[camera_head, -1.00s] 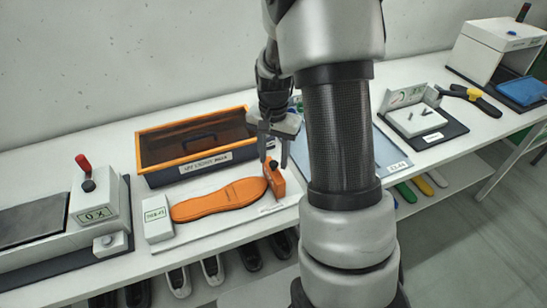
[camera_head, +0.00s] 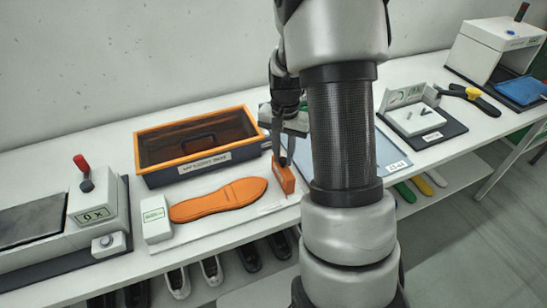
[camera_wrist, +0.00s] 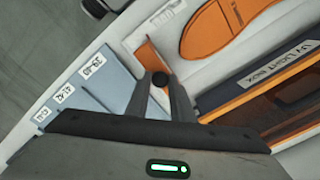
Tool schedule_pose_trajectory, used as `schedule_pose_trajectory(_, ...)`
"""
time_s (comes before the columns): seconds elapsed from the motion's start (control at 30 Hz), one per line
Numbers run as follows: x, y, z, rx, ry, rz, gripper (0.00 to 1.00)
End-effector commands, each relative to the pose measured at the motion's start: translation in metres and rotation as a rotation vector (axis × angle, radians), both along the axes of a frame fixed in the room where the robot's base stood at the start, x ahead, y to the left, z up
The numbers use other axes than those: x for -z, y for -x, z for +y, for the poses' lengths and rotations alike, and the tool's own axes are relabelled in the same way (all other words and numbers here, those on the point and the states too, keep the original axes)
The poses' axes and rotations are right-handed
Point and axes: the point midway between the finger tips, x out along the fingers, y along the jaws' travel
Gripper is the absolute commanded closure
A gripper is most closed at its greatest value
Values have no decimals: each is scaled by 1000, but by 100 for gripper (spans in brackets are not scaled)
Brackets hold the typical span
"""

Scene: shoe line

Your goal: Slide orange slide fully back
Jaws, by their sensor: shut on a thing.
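The orange slide (camera_head: 284,177) is an upright block on a white measuring board (camera_head: 212,226), to the right of the orange insole (camera_head: 222,199), with a small gap from its tip. It also shows in the wrist view (camera_wrist: 145,53), partly hidden by my fingers. My gripper (camera_head: 284,160) is over the slide, partly hidden behind my arm in the head view. In the wrist view my gripper (camera_wrist: 161,80) has its fingers closed on the slide's dark round knob (camera_wrist: 161,79).
An orange-rimmed box (camera_head: 146,163) labelled as a light box stands behind the insole. A white block (camera_head: 156,219) is at the board's left end. A blue-grey sizing mat (camera_head: 394,160) lies to the right, partly behind my arm.

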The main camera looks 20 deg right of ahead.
Motion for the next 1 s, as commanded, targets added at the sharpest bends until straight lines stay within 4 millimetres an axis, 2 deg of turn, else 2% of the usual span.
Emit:
schedule_pose_trajectory(0.1, 0, -1, -16, 4, 1, -2, 100)
schedule_pose_trajectory(0.4, -1, 0, -20, 2, 3, -3, 100)
schedule_pose_trajectory(0.43, -1, 0, -20, 3, 3, -3, 77)
schedule_pose_trajectory(0.53, -1, 0, -20, 2, 3, -3, 60)
schedule_pose_trajectory(0.87, -2, 0, -18, 2, 1, -2, 60)
schedule_pose_trajectory(1.0, -16, -1, -18, 1, 1, -6, 60)
